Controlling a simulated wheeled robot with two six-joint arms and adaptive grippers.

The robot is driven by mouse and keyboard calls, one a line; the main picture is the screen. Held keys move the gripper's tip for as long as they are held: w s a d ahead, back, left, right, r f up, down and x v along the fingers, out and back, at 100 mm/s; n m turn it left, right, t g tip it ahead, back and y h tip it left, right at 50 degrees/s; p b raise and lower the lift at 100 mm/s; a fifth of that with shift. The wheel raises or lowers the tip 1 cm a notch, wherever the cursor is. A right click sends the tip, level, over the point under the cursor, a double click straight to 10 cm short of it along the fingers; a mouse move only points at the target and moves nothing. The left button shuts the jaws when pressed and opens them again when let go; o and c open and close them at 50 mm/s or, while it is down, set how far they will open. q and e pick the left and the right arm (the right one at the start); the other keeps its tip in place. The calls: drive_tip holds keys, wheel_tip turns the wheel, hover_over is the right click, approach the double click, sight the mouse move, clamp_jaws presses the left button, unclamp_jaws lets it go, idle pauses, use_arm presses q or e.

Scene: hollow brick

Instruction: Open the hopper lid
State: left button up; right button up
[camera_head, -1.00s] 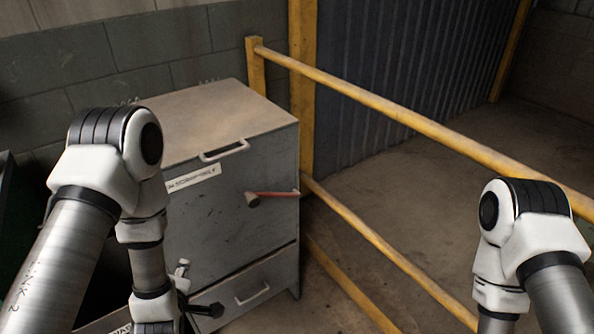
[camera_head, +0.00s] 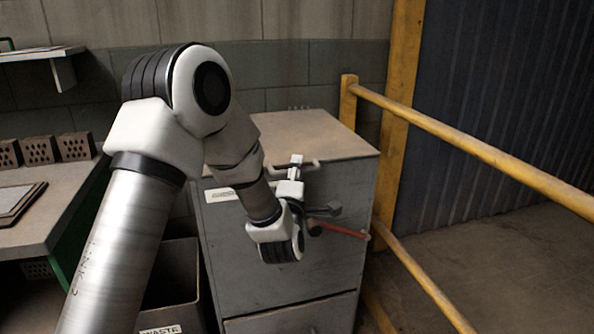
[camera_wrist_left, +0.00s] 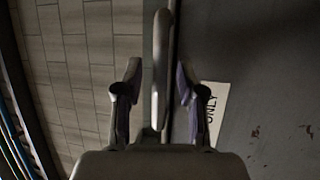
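The hopper is a grey metal cabinet (camera_head: 345,185) with a flat lid (camera_head: 310,132) on top; the lid lies closed. A bar handle (camera_head: 311,166) runs along the lid's front edge. My left gripper (camera_head: 303,182) is at this handle, partly hiding it. In the left wrist view, the handle (camera_wrist_left: 161,65) stands lengthwise between the two spread fingers of my left gripper (camera_wrist_left: 157,82); a gap shows on both sides. A white label (camera_wrist_left: 213,108) is on the hopper front beside them. My right gripper is not in view.
A red lever (camera_head: 342,230) sticks out of the hopper front, close to my left gripper. A yellow railing (camera_head: 470,146) stands at the right. A waste bin (camera_head: 172,288) and a bench (camera_head: 62,200) with hollow bricks (camera_head: 40,150) are at the left.

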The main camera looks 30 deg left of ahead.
use_arm(q)
drive_tip(key=shift+w, duration=0.2)
drive_tip(key=shift+c, duration=0.2)
clamp_jaws()
